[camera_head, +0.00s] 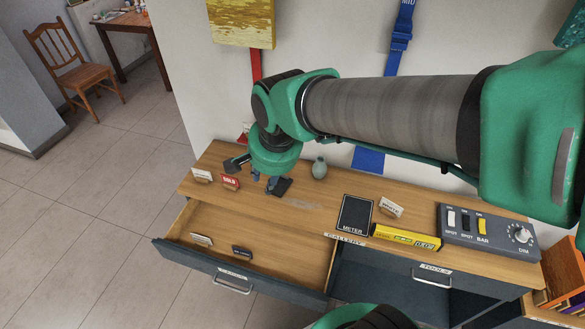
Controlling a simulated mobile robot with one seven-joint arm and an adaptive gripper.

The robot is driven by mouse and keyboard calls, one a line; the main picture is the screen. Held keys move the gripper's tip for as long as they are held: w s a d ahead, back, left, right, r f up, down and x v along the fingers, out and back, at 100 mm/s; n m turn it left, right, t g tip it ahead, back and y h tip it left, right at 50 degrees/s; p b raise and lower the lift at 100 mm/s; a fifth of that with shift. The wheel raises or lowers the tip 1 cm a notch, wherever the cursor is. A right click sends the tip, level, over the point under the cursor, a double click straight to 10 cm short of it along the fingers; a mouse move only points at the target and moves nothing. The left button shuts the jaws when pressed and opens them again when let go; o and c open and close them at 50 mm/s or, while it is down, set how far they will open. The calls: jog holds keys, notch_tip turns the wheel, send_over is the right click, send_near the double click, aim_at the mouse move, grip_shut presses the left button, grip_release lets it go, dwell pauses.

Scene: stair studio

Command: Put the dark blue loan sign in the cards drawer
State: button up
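The cards drawer (290,266) is pulled open at the front left of the wooden desk. A small dark sign with pale lettering (242,251) lies inside it; it looks like the dark blue loan sign, though its text is too small to read surely. A whitish card sign (202,240) is also in the drawer, to its left. My gripper (259,176) points down over the desktop behind the drawer, apart from both drawer signs. Its dark fingers are spread, and I see nothing held between them. My wrist hides part of the desktop.
A white sign (202,175) and a red SOLD sign (230,181) stand left of my gripper. A grey-green vase (319,168) is to its right. Farther right are a black meter (355,215), a yellow box (405,237), another white sign (391,207) and a switch panel (488,232).

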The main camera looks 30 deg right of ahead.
jog(key=s+d+r+n+t, duration=0.1)
jog(key=s+d+r+n, duration=0.2)
jog(key=s+r+n, duration=0.4)
jog(key=s+n, duration=0.1)
jog(key=s, duration=0.3)
jog(key=shift+s+r+t, duration=0.4)
jog(key=shift+d, duration=0.1)
dwell(0.6)
